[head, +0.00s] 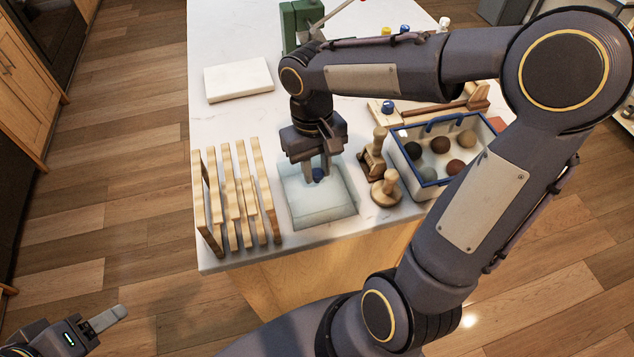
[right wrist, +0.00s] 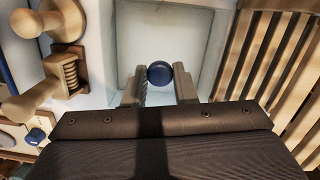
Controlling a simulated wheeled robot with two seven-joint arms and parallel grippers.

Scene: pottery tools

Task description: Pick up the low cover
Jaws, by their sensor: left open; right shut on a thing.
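The low cover (head: 325,212) is a pale, see-through square piece with a dark blue round knob, near the front edge of the counter. In the right wrist view its pale panel (right wrist: 200,30) lies beyond the fingers. My right gripper (head: 317,173) points down over the cover and is shut on its blue knob (right wrist: 159,72), which sits between the two fingertips. I cannot tell whether the cover rests on the counter or is slightly raised. My left gripper (head: 108,320) is open and empty, low at the left over the floor.
A slatted wooden rack (head: 237,200) stands close left of the cover. Wooden stamps (head: 386,188) and a blue-rimmed bin (head: 440,160) with several balls stand to its right. A white slab (head: 238,80) lies behind at left. The counter (head: 225,125) is bare between slab and rack.

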